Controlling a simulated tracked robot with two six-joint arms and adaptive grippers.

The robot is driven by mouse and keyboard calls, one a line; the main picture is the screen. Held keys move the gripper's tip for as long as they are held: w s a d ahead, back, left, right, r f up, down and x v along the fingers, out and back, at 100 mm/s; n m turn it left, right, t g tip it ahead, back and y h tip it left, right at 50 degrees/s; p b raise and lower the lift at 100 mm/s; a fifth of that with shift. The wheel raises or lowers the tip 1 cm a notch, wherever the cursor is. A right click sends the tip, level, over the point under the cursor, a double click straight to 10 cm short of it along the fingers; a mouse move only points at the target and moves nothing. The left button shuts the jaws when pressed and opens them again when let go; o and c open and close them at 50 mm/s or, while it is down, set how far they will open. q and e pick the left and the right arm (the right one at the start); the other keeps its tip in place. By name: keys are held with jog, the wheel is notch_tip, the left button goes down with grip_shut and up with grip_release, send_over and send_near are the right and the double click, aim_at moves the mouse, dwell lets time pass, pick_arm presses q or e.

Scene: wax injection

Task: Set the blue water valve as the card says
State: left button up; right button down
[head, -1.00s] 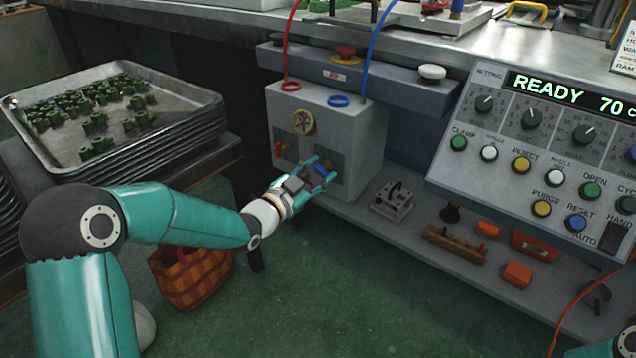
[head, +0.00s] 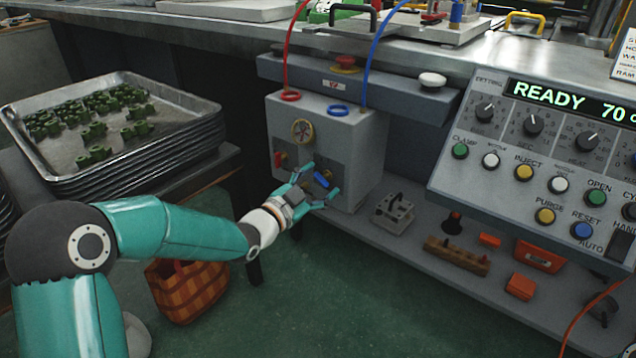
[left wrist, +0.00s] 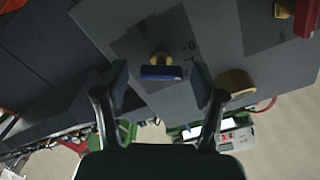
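The blue water valve handle (head: 321,180) is on the lower front of a grey box (head: 350,150), on a dark plate. My left gripper (head: 322,181) is open in front of it, fingers on either side of the handle. In the left wrist view the blue handle (left wrist: 161,73) lies crosswise on a brass stem, between and just beyond the fingertips (left wrist: 160,85), with gaps on both sides. Small marks, one like a 0, sit beside it. A white card (head: 626,55) is cut off at the right edge; its setting cannot be read. My right gripper is out of view.
A red valve (head: 280,159) sits left of the blue one, below a round brass-rimmed gauge (head: 302,131). Red and blue hoses run down to the box top. A metal fixture (head: 395,212) stands on the shelf to the right. A control panel (head: 545,150) is further right; trays (head: 110,130) are left.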

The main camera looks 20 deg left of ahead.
pick_arm(q)
jog(key=v, duration=1.2)
jog(key=shift+r, duration=0.1)
